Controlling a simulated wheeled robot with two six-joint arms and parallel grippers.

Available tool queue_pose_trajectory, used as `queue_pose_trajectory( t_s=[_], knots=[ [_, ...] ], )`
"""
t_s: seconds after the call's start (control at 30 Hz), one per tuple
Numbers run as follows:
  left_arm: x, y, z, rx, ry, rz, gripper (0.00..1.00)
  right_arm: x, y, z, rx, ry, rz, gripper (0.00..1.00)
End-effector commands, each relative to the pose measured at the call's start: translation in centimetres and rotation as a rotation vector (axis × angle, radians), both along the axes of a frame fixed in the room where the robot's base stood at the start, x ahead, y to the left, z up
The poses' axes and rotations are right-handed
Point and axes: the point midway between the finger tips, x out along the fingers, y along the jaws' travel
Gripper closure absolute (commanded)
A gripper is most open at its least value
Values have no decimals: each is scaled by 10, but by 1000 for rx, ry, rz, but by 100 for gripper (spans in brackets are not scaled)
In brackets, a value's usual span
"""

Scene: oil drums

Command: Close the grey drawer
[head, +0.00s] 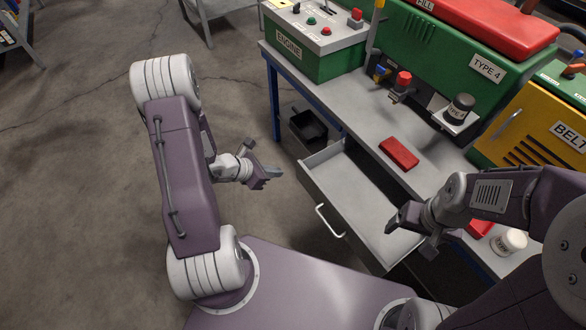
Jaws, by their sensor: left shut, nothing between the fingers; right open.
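The grey drawer (354,196) is pulled out from under the grey workbench (437,162), and its inside looks empty. Its white bar handle (329,221) is on the front panel, facing my base. My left gripper (272,177) is shut and empty, in the air to the left of the drawer and apart from the handle. My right gripper (407,232) is open and empty. It appears over or near the right end of the drawer; its height above the drawer I cannot tell.
A red block (399,153) lies on the bench behind the drawer. A green engine box (315,42), a green Type 4 machine (452,60) and a yellow belt cabinet (537,122) stand on the bench. A white jar (509,242) is at the right.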

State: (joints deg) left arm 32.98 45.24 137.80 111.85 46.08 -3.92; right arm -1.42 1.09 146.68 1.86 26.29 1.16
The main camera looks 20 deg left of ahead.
Motion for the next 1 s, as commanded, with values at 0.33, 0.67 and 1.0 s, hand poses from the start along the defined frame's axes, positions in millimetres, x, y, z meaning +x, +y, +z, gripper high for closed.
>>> queue_pose_trajectory(
  t_s=[0.33,0.67,1.0],
  knots=[
    [43,-34,-28,2,-1,-5,100,0,0,-5,0,0,0,20],
    [55,-43,-29,2,0,0,100,0,0,-5,0,0,0,20],
    [62,-48,-29,1,-2,-2,100,0,0,-7,0,0,0,20]
  ],
)
